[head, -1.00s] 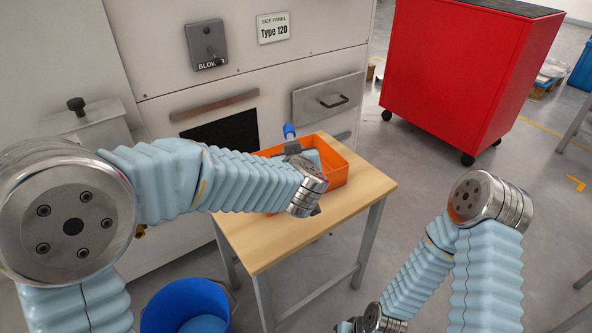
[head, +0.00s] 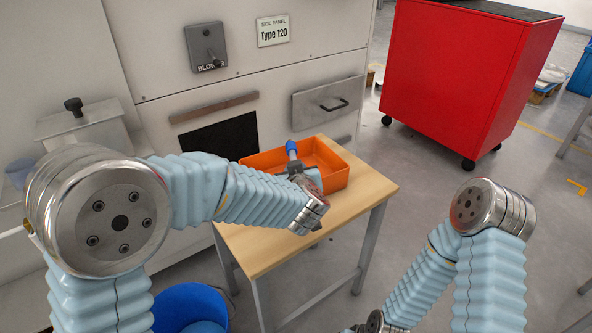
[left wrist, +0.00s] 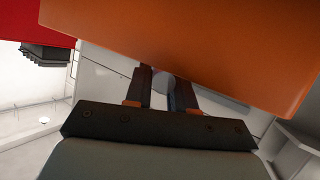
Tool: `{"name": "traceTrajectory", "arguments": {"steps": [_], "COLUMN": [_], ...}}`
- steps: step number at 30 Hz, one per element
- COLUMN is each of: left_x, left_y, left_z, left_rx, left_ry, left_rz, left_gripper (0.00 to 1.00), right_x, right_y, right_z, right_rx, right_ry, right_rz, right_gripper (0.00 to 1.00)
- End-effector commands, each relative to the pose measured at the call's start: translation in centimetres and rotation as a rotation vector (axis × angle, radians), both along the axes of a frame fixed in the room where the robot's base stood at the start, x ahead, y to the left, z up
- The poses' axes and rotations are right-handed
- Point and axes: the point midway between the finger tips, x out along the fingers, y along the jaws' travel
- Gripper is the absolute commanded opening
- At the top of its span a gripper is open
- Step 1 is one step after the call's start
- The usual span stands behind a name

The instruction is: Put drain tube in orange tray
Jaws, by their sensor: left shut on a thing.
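The drain tube (head: 293,155), grey with a blue end, is in my left gripper (head: 298,173). The gripper is shut on it, and the blue end points up and away. The orange tray (head: 337,180) sits on the small wooden table. In the head view the gripper and tube overlap the tray's opening; the tube's lower end is hidden. In the left wrist view, the two fingers (left wrist: 163,88) have a greyish piece of the tube (left wrist: 167,77) between them. The tray (left wrist: 220,45) fills the top of that view, close to the fingers. My right gripper is out of view.
The wooden table (head: 262,248) has bare top in front of the tray. A machine with a drawer (head: 325,103) stands behind it. A blue bucket (head: 187,300) is on the floor at front left. A red cabinet (head: 455,80) stands at back right, with open floor between.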

Motion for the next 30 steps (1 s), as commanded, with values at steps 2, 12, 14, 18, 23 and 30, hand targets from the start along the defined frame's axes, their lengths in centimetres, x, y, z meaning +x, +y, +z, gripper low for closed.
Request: {"name": "traceTrajectory", "arguments": {"steps": [2,12,14,18,23,30], "left_x": [0.0,0.0,0.0,0.0,-0.3,-5.7], "left_y": [0.0,0.0,0.0,0.0,-0.1,-0.5], "left_z": [-0.2,-0.2,-0.2,-0.1,1.5,3.5], "left_rx": [0.000,0.000,0.000,0.000,-0.003,-0.001], "left_ry": [0.000,0.000,0.000,0.000,-0.001,-0.001], "left_rz": [0.000,0.000,0.000,0.000,-0.001,-0.005], "left_gripper": [0.00,0.49,0.49,0.49,0.49,0.49], "right_x": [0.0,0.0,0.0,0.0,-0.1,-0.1], "right_y": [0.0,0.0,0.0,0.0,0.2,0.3], "right_z": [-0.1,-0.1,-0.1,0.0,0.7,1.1], "right_rx": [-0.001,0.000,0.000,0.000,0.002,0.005], "right_ry": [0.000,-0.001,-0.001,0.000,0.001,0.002], "right_rz": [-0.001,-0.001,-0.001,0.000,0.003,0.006], "right_gripper": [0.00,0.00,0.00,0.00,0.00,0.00]}}
